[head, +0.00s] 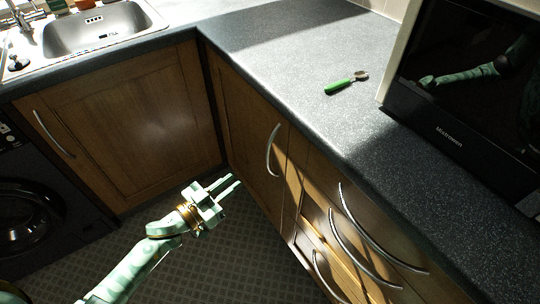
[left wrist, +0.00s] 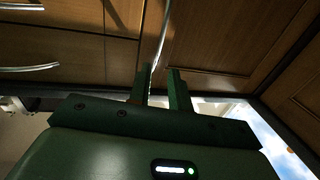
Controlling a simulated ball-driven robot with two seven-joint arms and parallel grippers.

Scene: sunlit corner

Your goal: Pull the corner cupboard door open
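The corner cupboard door (head: 240,120) is a brown wooden panel on the right-hand run, beside the inner corner. It looks shut. Its curved silver handle (head: 269,152) stands upright near the door's right edge. In the left wrist view the handle (left wrist: 163,35) runs up from near the fingertips, with the door (left wrist: 215,35) to its right. My left gripper (head: 231,182) is in front of this door, to the left of the handle's lower end and apart from it. Its two fingers are spread with nothing between them; they also show in the left wrist view (left wrist: 161,72). My right gripper is out of view.
Another wooden door (head: 135,125) lies under the sink (head: 95,28). Drawers with curved handles (head: 365,240) stand right of the corner door. A green-handled spoon (head: 340,87) and a microwave (head: 450,110) are on the worktop. The tiled floor (head: 225,255) near my gripper is clear.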

